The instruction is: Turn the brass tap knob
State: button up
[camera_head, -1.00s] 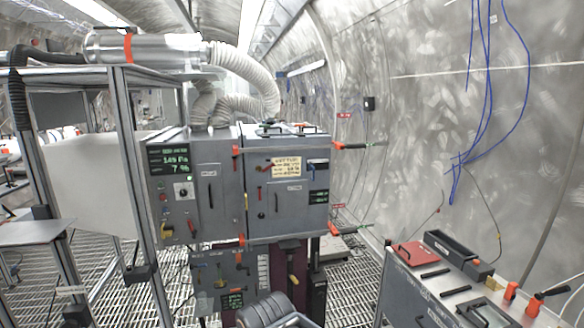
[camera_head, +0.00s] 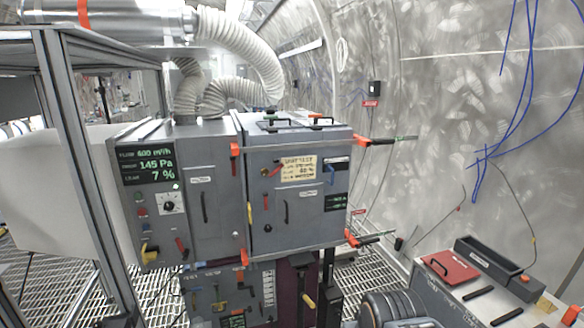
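A grey double cabinet (camera_head: 216,215) stands ahead, with a lower panel (camera_head: 199,297) beneath it. I cannot tell for sure which fitting is the brass tap knob. All are small. My gripper is not in view. A dark ribbed shape at the bottom edge may be part of my arm.
Ribbed white hoses (camera_head: 240,45) rise from the cabinet top. A metal frame (camera_head: 80,150) stands close at left. Orange-tipped rods (camera_head: 372,141) stick out at the cabinet's right. The floor is metal grating.

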aim_at(265, 173)
jog(key=u, duration=0.1)
jog(key=i, duration=0.75)
jog(key=u, duration=0.75)
jog(key=i, duration=0.4)
jog(key=u, duration=0.4)
